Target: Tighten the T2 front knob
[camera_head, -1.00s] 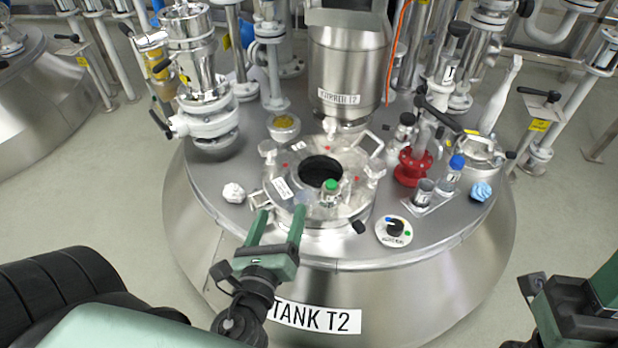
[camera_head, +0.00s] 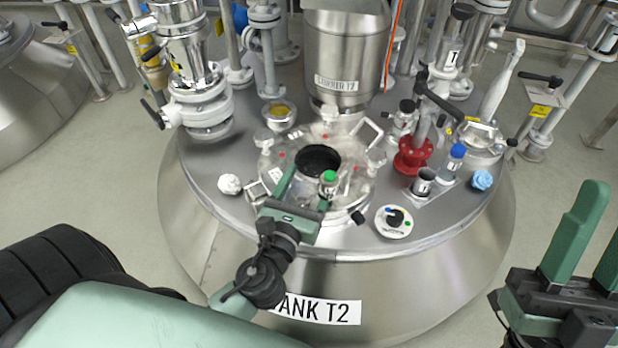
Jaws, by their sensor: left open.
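The round steel manway lid (camera_head: 345,140) of tank T2 shows at the centre of the head view, with a dark round opening (camera_head: 318,160). I cannot make out a front knob clearly; my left gripper covers part of the front rim. My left gripper (camera_head: 306,183) is open, its fingers over the front of the lid, beside a green-capped bottle (camera_head: 328,184). I cannot tell whether it touches anything. My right gripper (camera_head: 602,215) is open and empty at the right edge, away from the tank.
A steel vessel (camera_head: 345,60) stands behind the lid. A red valve (camera_head: 412,158), blue-capped bottle (camera_head: 455,160) and metal cup (camera_head: 424,180) stand right. A dial (camera_head: 394,221) sits at the front right.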

